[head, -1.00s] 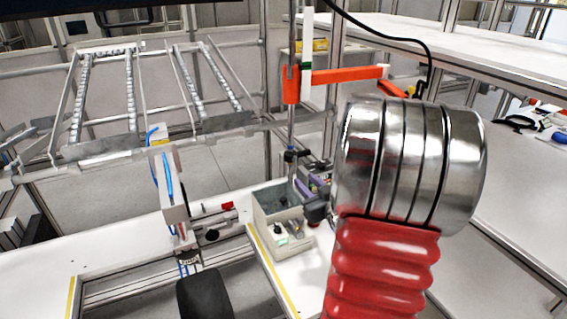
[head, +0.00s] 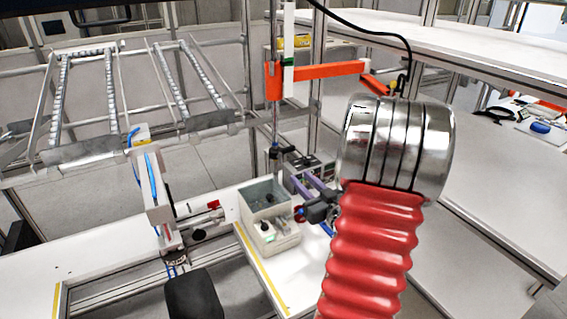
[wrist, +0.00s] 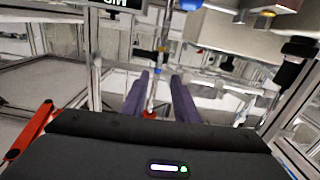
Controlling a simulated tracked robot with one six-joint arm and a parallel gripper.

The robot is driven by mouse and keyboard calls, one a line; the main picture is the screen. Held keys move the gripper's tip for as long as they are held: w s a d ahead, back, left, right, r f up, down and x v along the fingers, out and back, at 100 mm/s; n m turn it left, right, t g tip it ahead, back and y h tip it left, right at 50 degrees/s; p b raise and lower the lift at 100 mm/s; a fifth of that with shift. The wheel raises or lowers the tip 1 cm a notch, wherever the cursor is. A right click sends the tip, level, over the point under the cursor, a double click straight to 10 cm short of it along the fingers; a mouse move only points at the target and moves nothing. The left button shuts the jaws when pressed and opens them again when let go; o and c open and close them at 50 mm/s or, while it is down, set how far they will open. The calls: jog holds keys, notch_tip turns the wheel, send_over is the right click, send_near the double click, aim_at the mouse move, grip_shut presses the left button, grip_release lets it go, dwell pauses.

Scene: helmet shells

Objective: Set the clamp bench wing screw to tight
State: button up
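My gripper (head: 302,181) shows in the head view just right of a grey box, with two purple fingers apart and pointing away. In the wrist view the gripper (wrist: 160,74) is open, with nothing seen held between its fingers. A small red part (wrist: 150,115) shows low between them, too small to name. In the head view a bench fixture (head: 198,222) with a small red part and a black knob stands left of the grey box, apart from my gripper. I cannot tell which part is the wing screw or how it is set.
The grey control box (head: 268,222) with knobs stands beside my gripper. An orange bar (head: 320,71) crosses an upright post above it. A metal rack (head: 130,100) stands at the back left. A white table (head: 485,165) fills the right. Parts of my arm block the middle right.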

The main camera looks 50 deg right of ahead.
aim_at(281, 159)
jog(key=x, duration=1.2)
jog(key=shift+f, duration=0.1)
grip_shut()
jog(key=shift+a, duration=0.15)
